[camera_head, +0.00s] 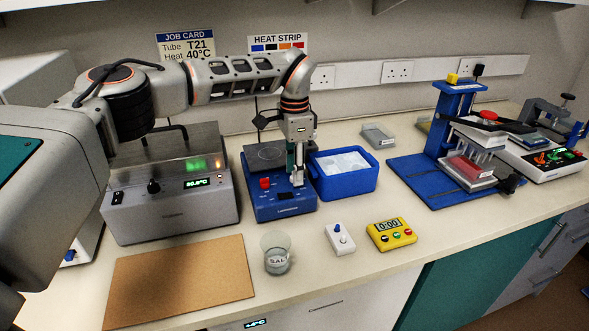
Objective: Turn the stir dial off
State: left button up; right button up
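The blue stirrer hotplate (285,209) stands mid-bench with a round grey plate on top. A red dial (265,183) shows on the left of its sloped front. My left gripper (297,181) points down at the right part of that front, where a second dial is not clearly visible behind or between the fingers. The fingertips are close to the panel; I cannot tell whether they touch or grip anything. My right gripper is not in view.
A blue ice tub (344,188) stands close to the right of the stirrer, and a grey water bath (170,211) to its left. In front are a glass beaker (277,258), a small white box (340,240), a yellow timer (391,234) and a brown board (180,280).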

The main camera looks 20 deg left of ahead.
pick_arm(q)
jog(key=shift+r, duration=0.1)
notch_tip(320, 180, up, 12)
dwell(0.5)
